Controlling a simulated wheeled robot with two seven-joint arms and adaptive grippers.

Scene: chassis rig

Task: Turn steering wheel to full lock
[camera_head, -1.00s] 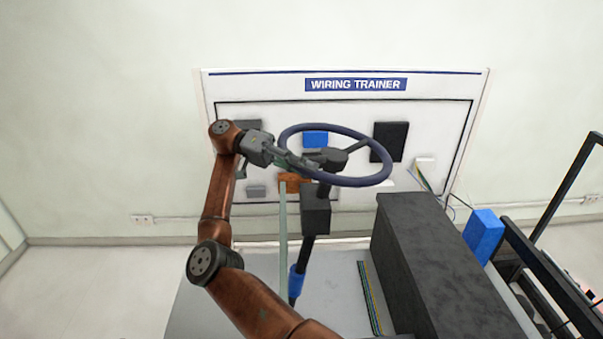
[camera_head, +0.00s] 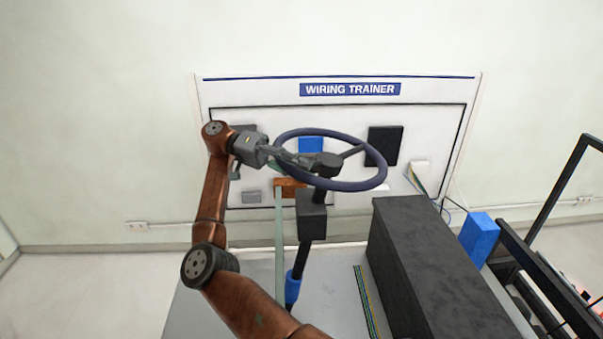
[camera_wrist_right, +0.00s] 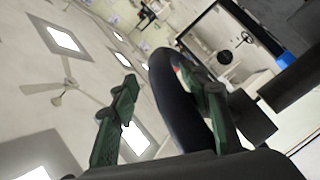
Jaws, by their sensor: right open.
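The steering wheel (camera_head: 352,185) has a dark blue rim and a dark hub, tilted on top of a black column (camera_head: 311,216) in the middle of the head view. My right gripper (camera_head: 290,160) is at the left side of the wheel. In the right wrist view its two green fingers (camera_wrist_right: 160,108) are apart, with the dark rim (camera_wrist_right: 176,105) passing between them, closer to the right finger. I cannot tell whether a finger touches the rim. My left gripper is not in view.
A white "WIRING TRAINER" board (camera_head: 350,89) stands behind the wheel. A large black box (camera_head: 440,265) lies right of the column, with a blue block (camera_head: 479,236) and black frame bars (camera_head: 560,200) farther right. The space left of my arm looks clear.

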